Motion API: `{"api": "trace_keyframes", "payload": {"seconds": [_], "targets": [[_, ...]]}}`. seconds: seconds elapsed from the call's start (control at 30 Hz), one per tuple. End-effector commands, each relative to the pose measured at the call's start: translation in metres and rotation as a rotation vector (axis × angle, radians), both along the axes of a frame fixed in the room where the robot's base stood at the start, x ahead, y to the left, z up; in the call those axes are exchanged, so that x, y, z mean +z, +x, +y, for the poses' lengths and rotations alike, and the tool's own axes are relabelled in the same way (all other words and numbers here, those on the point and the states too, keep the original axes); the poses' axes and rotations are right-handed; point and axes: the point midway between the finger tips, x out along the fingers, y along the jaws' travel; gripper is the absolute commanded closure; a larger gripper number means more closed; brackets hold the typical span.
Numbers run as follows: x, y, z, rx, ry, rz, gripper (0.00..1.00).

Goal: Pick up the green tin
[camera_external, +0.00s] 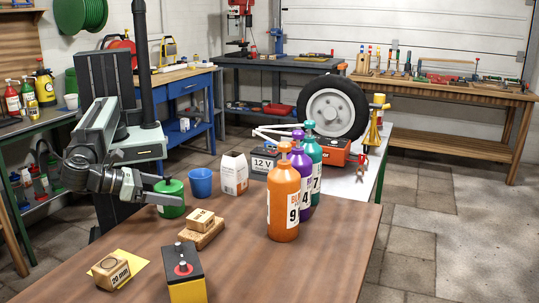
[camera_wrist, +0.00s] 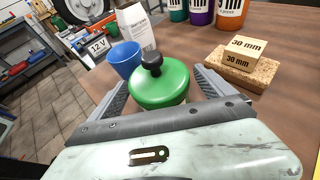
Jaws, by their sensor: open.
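The green tin (camera_external: 171,203) stands upright on the brown table near its far left edge. It is round, with a green lid and a black knob, and it also shows in the wrist view (camera_wrist: 160,86). My gripper (camera_external: 161,192) is open, with one finger on each side of the tin. In the wrist view the two fingers of my gripper (camera_wrist: 160,88) flank the tin, which sits between them. I cannot tell whether either finger touches it. The tin's lower near side is hidden behind my gripper body in the wrist view.
A blue cup (camera_external: 201,183) stands close right of the tin, with a white carton (camera_external: 235,174) beyond. Wooden blocks (camera_external: 202,226) lie nearer, with a yellow-black battery-like box (camera_external: 186,275) and a 20 mm block (camera_external: 111,271). Orange, purple and teal bottles (camera_external: 284,205) stand right.

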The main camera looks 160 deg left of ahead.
Motion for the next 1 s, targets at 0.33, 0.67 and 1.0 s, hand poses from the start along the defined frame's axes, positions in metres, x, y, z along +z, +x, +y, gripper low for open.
{"api": "trace_keyframes", "payload": {"seconds": [0.33,0.67,1.0], "targets": [[0.0,0.0,0.002,0.0,0.0,0.0,0.46],[0.0,0.0,0.002,0.0,0.001,0.0,1.0],[0.025,0.0,0.002,0.0,0.001,0.0,1.0]]}}
